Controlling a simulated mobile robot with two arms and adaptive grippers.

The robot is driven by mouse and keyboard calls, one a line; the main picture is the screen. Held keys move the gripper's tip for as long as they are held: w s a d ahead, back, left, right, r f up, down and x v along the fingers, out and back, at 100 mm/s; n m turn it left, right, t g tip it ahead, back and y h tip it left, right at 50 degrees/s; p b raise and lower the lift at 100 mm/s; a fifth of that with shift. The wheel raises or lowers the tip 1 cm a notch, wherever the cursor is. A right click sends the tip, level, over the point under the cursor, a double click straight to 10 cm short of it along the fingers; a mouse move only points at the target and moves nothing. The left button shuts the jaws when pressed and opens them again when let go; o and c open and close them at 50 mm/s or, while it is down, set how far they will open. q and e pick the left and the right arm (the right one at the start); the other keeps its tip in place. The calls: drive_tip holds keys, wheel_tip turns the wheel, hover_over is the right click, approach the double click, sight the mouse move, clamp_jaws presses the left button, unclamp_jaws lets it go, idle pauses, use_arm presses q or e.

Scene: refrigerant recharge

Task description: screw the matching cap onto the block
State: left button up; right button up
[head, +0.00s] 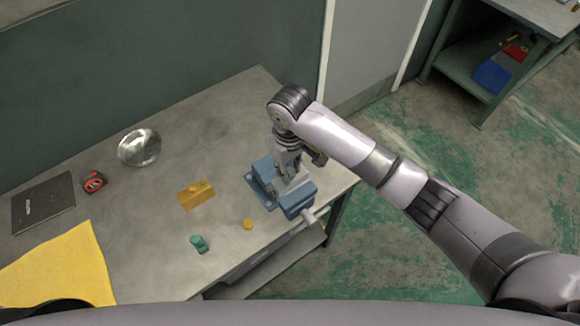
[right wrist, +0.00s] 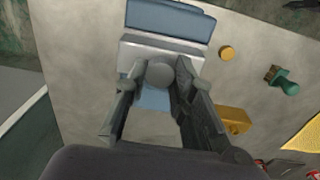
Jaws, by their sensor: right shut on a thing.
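My right gripper (head: 290,168) is over the blue vise (head: 262,170) near the table's right edge. In the right wrist view its fingers (right wrist: 159,82) are shut on a small grey round piece (right wrist: 161,74), which I take for a cap. This piece is right over the vise's pale jaws (right wrist: 150,50); I cannot tell whether it touches anything below. A block held in the vise cannot be made out behind the fingers. A brass-coloured block (head: 194,195) lies on the table left of the vise. My left gripper is not in view.
A glass bowl (head: 139,147), red tape measure (head: 93,181), dark notebook (head: 43,203) and yellow cloth (head: 62,268) are to the left.

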drive_tip(key=m, duration=0.4)
drive_tip(key=o, duration=0.9)
drive_tip(key=shift+o, duration=0.4)
drive_tip(key=o, duration=0.4)
